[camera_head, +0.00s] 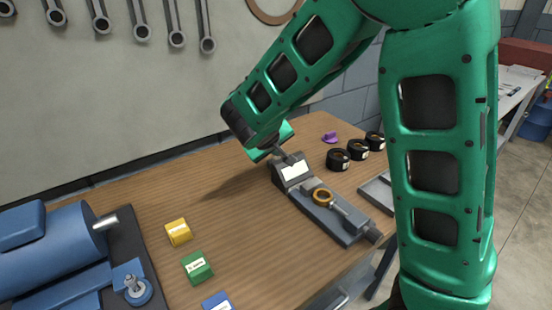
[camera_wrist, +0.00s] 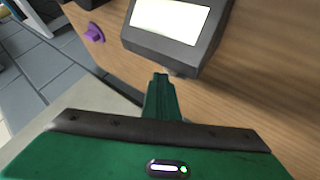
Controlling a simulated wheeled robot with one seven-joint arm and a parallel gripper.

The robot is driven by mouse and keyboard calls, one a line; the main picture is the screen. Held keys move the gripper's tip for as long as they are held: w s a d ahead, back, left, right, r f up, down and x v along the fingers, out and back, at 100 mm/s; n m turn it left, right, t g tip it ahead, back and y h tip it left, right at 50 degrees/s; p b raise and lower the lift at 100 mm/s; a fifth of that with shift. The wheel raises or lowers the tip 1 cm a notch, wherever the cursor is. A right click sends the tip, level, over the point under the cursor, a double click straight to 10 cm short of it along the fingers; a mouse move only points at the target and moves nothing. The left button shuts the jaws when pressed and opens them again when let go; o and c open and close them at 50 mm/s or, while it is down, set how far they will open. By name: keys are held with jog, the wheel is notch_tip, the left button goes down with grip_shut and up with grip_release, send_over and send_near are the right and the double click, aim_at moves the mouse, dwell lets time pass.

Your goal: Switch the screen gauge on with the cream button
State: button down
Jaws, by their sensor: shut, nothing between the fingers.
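The screen gauge (camera_head: 280,180) is a grey housing with a pale, blank-looking screen (camera_head: 295,170), at the far end of a long grey base on the wooden bench. In the wrist view the dark gauge housing (camera_wrist: 186,54) is at the top, with its cream-white screen (camera_wrist: 172,20) facing the camera. My gripper (camera_head: 284,153) is shut and empty, its tips close beside the housing's top edge in the head view. In the wrist view the closed fingertips (camera_wrist: 160,78) are just below the housing's edge; contact cannot be told. I cannot make out the cream button.
A brass-coloured ring (camera_head: 322,197) sits on the gauge's base. Black round parts (camera_head: 338,160) and a purple piece (camera_head: 331,137) stand right of it. Yellow (camera_head: 178,232) and green (camera_head: 197,267) blocks lie at left, near a blue machine (camera_head: 45,250). Bare bench lies between.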

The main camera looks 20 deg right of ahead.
jog(key=shift+f, duration=0.4)
dwell(0.4)
jog(key=shift+r, duration=0.85)
notch_tip(320, 180, up, 6)
dwell(0.7)
